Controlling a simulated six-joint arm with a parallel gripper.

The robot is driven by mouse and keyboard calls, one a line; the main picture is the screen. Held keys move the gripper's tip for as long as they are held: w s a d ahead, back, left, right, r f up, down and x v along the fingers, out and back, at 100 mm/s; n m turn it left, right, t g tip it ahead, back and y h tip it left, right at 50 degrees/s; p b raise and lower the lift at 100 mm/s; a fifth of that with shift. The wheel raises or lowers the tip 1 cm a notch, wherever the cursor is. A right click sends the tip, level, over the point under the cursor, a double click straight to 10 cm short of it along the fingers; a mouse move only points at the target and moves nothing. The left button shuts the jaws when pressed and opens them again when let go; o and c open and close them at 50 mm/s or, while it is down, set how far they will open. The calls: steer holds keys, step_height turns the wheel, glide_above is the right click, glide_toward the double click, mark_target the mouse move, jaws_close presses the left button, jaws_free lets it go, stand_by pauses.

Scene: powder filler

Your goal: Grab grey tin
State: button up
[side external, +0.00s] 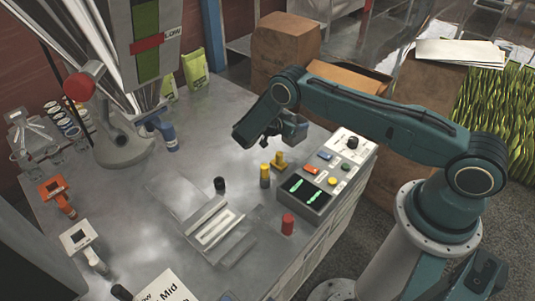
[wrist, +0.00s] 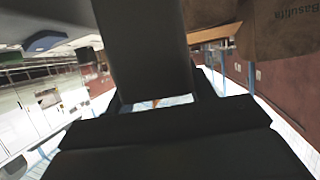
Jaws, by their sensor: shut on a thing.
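My gripper (side external: 268,134) is raised over the back right part of the grey worktable (side external: 150,215) in the side external view, partly hidden by my own wrist. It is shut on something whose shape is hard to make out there. In the wrist view a broad dark grey object (wrist: 147,50) fills the top middle, very close to the camera. I cannot tell for certain that it is the grey tin. I see no other clear grey tin on the table. Several small tins (side external: 70,128) stand at the far left, too small to tell their colours well.
A control box (side external: 318,199) with buttons and green displays stands right of the table's middle. Yellow posts (side external: 265,176), a red cylinder (side external: 288,224) and a black cylinder (side external: 219,185) stand near it. The filler machine (side external: 125,150) stands at the back left.

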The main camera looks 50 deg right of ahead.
step_height(320, 180, up, 12)
steer(key=shift+r, duration=0.15)
stand_by(0.3)
steer(key=shift+r, duration=0.1)
stand_by(0.5)
